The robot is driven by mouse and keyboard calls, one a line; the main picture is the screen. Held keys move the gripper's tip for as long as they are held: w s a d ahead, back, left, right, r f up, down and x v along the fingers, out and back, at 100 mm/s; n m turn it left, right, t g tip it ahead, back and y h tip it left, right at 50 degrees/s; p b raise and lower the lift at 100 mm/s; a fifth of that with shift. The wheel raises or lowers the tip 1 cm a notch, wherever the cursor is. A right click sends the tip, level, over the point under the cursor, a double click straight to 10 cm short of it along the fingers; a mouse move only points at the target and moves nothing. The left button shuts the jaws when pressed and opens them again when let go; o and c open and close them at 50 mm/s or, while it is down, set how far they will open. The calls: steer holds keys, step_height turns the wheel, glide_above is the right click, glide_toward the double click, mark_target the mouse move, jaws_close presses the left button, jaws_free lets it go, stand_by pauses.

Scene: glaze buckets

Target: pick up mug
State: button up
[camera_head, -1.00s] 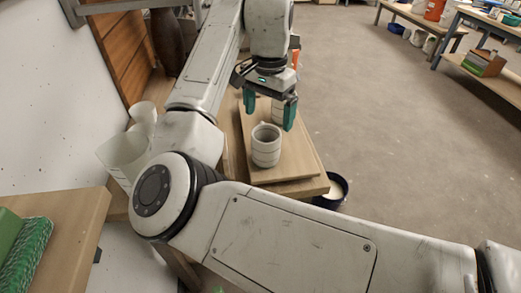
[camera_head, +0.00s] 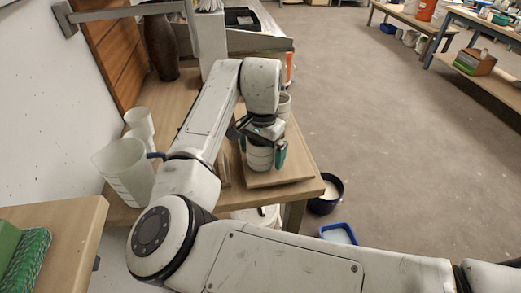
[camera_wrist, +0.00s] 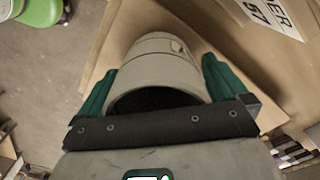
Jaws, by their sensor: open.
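A pale grey mug with thin bands (camera_head: 259,160) stands on a wooden board (camera_head: 290,172) at the near end of the bench. My gripper (camera_head: 262,152) is over it, with one green finger on each side. The wrist view shows the mug (camera_wrist: 158,55) between the two spread fingers of my gripper (camera_wrist: 160,85), its dark opening toward the palm. A narrow gap seems to show beside the fingers; contact cannot be made out. My wrist hides the mug's top in the head view.
A second pale mug (camera_head: 284,104) stands behind on the board. Translucent white beakers (camera_head: 125,168) are at the left by the wall. A dark bucket (camera_head: 327,194) and a blue tub (camera_head: 338,234) are on the floor right of the bench. Open floor lies to the right.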

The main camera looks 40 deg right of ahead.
steer(key=c, duration=1.1)
steer(key=shift+c, duration=0.5)
steer(key=shift+r, duration=0.1)
